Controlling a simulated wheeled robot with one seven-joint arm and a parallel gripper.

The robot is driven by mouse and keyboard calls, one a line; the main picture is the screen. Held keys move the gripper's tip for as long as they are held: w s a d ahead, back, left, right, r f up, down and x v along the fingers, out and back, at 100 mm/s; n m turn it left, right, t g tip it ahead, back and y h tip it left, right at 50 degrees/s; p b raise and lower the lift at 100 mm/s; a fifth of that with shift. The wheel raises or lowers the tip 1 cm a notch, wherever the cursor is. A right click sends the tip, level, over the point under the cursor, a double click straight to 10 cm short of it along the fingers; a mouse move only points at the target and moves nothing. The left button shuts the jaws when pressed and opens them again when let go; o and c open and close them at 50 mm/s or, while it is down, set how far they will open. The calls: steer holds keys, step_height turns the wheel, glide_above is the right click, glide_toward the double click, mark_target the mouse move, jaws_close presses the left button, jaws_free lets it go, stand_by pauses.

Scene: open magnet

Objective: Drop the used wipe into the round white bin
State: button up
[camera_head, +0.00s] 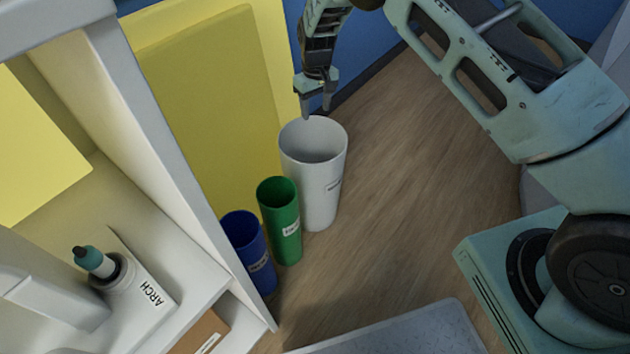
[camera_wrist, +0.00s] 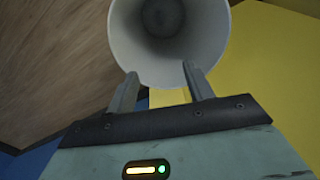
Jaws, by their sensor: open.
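The round white bin (camera_head: 318,190) stands upright on the wood floor against the yellow panel, with a small label on its side. My gripper (camera_head: 316,112) is above the bin's far rim in the head view, fingers pointing down. In the wrist view my gripper (camera_wrist: 155,78) is open, with nothing between its fingers. I do not see the used wipe in either view.
A green bin (camera_head: 280,222) and a blue bin (camera_head: 248,252) stand in a row beside the white one. The floor (camera_head: 400,190) right of the bins is clear.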

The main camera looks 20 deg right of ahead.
step_height(320, 180, up, 9)
steer(key=p, duration=0.1)
steer(key=shift+p, duration=0.3)
